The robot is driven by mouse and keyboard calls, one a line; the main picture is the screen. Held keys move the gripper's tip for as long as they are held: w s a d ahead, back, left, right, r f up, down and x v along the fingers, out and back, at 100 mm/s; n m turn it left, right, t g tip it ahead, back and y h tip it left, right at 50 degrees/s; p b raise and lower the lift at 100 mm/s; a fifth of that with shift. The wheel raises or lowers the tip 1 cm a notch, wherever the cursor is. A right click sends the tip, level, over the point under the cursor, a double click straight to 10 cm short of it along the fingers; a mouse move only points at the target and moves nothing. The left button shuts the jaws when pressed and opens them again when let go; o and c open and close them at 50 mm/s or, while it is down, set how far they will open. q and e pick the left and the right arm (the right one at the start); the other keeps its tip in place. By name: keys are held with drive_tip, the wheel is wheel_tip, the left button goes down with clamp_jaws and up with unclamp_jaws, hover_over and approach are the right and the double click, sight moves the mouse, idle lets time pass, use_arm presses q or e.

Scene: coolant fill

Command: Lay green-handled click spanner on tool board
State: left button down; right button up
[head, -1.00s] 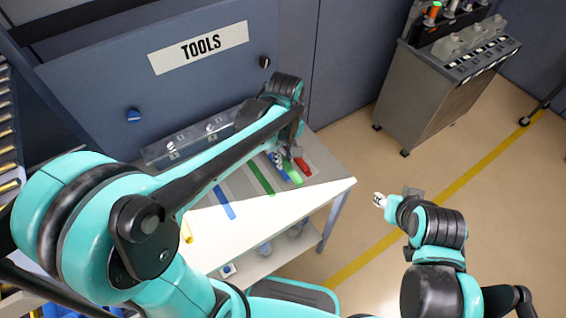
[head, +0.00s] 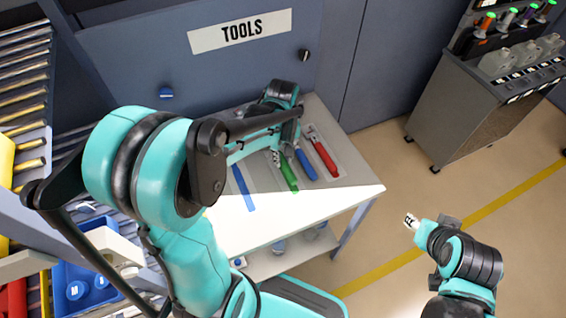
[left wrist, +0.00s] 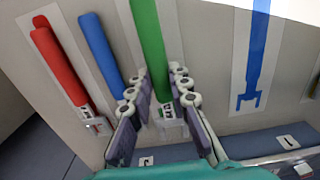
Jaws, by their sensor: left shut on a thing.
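The green-handled spanner (left wrist: 148,40) lies between the fingers of my left gripper (left wrist: 158,100) in the left wrist view, held near its metal head. In the head view its green handle (head: 289,178) points toward the table's front, over a pale strip of the tool board (head: 348,172). I cannot tell whether it touches the board. My left gripper (head: 277,157) is partly hidden by its own arm in the head view. My right gripper (head: 412,221) is off the table at the right, with its fingers unclear.
A red spanner (head: 321,155) and a blue spanner (head: 304,163) lie to the right of the green one. A blue painted outline (head: 243,188) is bare to its left. A grey cabinet (head: 470,115) stands on the right, with open floor before it.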

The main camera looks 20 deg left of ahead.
sight(283, 159)
use_arm(q)
wheel_tip(283, 159, down, 3)
drive_tip(key=shift+r+b, duration=0.1)
drive_tip(key=shift+b, duration=0.3)
drive_tip(key=shift+r, duration=0.1)
drive_tip(key=shift+f, duration=0.2)
drive_tip(key=c, duration=1.4)
unclamp_jaws()
